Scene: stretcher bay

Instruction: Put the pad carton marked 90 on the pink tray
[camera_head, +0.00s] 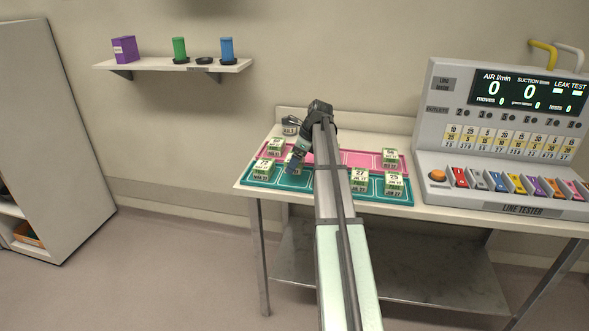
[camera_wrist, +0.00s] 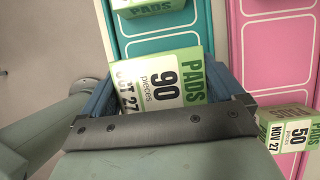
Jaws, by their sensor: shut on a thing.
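The pad carton marked 90 (camera_wrist: 163,80) is white and green, between the blue fingers of my gripper (camera_wrist: 158,85) in the wrist view. My gripper is shut on it, over the teal tray (camera_wrist: 155,44); I cannot tell whether the carton touches that tray. The pink tray (camera_wrist: 285,55) lies to the right in the wrist view. In the head view my gripper (camera_head: 292,162) is at the left part of the trays, and the carton is mostly hidden. The pink tray (camera_head: 350,158) lies behind the teal tray (camera_head: 320,187).
A carton marked 50 (camera_wrist: 289,136) stands on the pink tray, close to my gripper's right side. Another carton (camera_head: 390,157) stands at that tray's right end. Several cartons stand on the teal tray, including one marked 25 (camera_head: 394,182). A line tester (camera_head: 500,140) stands right.

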